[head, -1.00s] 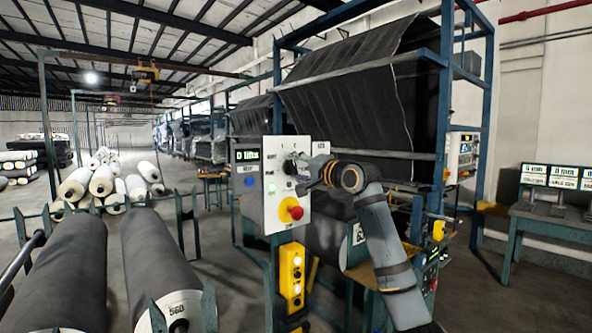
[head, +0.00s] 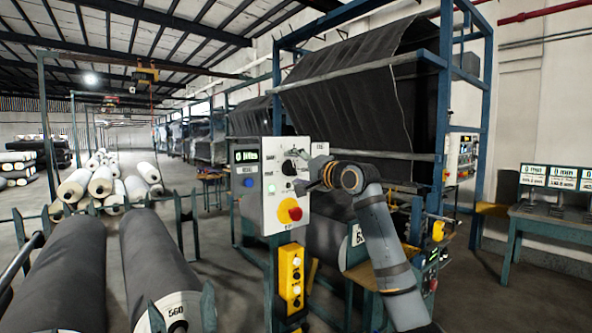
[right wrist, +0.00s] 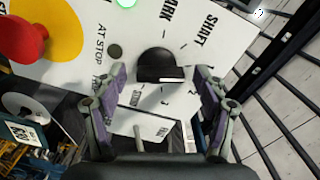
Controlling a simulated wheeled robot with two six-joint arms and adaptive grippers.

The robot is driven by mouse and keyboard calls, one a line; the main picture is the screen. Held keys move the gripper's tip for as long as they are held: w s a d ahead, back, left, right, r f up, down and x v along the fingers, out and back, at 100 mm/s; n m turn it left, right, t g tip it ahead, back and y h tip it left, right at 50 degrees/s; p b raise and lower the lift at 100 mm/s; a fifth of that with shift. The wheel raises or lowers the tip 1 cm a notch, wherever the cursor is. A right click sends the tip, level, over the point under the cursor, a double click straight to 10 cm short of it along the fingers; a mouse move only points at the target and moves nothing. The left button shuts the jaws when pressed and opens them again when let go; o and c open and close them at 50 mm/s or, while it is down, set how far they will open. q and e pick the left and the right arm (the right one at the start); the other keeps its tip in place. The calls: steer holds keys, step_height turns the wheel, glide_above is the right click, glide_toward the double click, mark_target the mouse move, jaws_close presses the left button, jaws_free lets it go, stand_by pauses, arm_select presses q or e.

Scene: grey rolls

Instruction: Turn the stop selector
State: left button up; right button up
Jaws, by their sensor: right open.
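The stop selector is a black knob (head: 289,167) on the upper right of a white control panel (head: 272,210) in the head view. In the right wrist view the knob (right wrist: 158,65) shows between and just beyond my fingertips, with printed labels around it. I cannot tell which label it points to. My right gripper (head: 308,177) is just right of the panel. Its fingers (right wrist: 160,74) are spread apart with nothing held between them. My left gripper is not in view.
A red stop button (head: 290,211) on yellow sits below the knob. A small display (head: 246,156) and blue button (head: 248,182) are left of the panel. A yellow button box (head: 291,275) hangs below. Dark fabric rolls (head: 150,255) lie at the lower left.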

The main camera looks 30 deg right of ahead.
steer(key=s, duration=0.7)
steer(key=shift+s+d, duration=0.2)
steer(key=shift+d, duration=0.05)
